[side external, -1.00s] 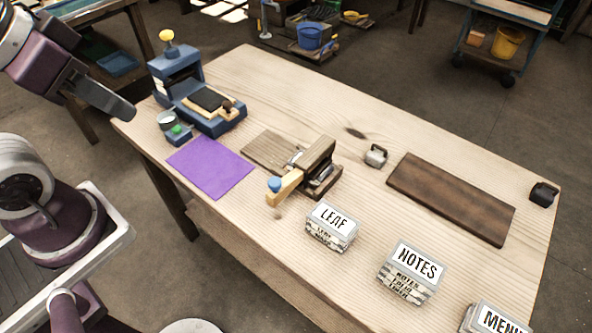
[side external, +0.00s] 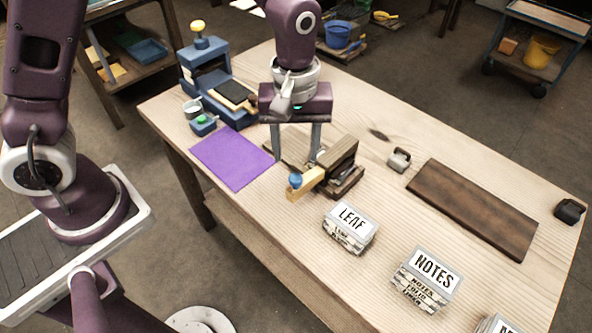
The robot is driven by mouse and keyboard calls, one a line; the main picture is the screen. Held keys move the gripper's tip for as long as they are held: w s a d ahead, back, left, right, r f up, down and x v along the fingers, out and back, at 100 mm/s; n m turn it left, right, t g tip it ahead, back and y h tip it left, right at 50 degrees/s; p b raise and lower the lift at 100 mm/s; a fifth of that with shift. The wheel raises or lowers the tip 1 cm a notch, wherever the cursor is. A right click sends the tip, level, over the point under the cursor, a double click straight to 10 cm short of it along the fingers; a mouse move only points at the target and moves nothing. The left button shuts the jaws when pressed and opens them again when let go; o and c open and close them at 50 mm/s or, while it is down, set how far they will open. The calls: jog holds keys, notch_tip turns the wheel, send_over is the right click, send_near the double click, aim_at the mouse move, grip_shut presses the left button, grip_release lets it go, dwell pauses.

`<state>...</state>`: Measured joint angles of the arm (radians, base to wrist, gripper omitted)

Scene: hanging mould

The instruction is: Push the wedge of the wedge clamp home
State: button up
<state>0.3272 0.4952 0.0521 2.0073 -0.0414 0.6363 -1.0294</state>
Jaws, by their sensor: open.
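The wedge clamp (side external: 343,160) is a dark wooden block on the table, right of a flat wooden board. Its pale wooden wedge (side external: 312,181) sticks out toward the lower left and has a blue knob (side external: 295,181) near its outer end. My gripper (side external: 295,160) points down with its two grey fingers spread and nothing visible between them. It is over the board, just behind the wedge in the picture. The right finger overlaps the clamp's left side in view; I cannot tell whether they touch. The wedge's inner end is hidden in the clamp.
A purple sheet (side external: 232,161) and a blue press (side external: 212,85) are to the left. Label stacks LEAF (side external: 350,225) and NOTES (side external: 428,277) stand in front. A small metal weight (side external: 399,160) and a dark plank (side external: 472,208) are to the right.

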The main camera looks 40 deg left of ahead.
aim_at(296, 177)
notch_tip(296, 177, down, 7)
jog(key=shift+f, duration=0.1)
grip_shut()
dwell(0.3)
dwell(1.2)
